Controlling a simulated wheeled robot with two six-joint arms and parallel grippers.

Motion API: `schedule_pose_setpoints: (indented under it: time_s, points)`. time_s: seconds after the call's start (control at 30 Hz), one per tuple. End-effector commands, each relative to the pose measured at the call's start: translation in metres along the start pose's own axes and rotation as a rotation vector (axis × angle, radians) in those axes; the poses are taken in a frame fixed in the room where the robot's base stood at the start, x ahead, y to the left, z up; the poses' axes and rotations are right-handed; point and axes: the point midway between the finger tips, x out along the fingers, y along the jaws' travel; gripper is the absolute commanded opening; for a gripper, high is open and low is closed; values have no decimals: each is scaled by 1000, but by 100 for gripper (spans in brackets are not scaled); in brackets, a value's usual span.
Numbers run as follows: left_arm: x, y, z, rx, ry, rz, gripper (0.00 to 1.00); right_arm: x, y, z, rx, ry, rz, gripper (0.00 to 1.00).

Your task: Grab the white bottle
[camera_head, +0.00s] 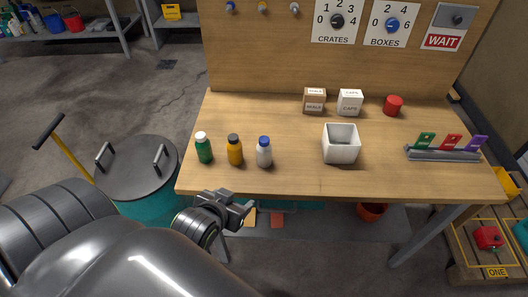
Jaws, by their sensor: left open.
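The white bottle (264,154) with a blue cap stands upright on the wooden table (290,184), near its front edge. It is the rightmost of three bottles in a row. My left gripper (244,210) is open and empty, in front of the table's front edge. In the picture it is below and slightly left of the white bottle, apart from it. My right gripper is not in view.
An orange bottle (235,151) and a green bottle (204,149) stand left of the white one. A white open box (341,144) is to its right. Behind are a brown box (314,100), a white CAPS box (349,102) and a red cylinder (393,105).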

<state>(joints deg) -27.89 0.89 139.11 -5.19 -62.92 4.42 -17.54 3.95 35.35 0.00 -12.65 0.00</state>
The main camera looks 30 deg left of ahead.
Motion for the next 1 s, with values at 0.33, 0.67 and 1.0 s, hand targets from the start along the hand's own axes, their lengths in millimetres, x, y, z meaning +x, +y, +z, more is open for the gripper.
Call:
schedule_pose_setpoints:
  time_s: [0.33, 0.67, 1.0]
  points:
    - [-3, 10, -72, -76, 308, 3, 65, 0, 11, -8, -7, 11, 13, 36]
    - [52, 9, -92, -74, 313, 3, 65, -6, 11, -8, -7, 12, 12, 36]
    - [102, 8, -106, -76, 311, 2, 65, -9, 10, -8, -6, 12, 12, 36]
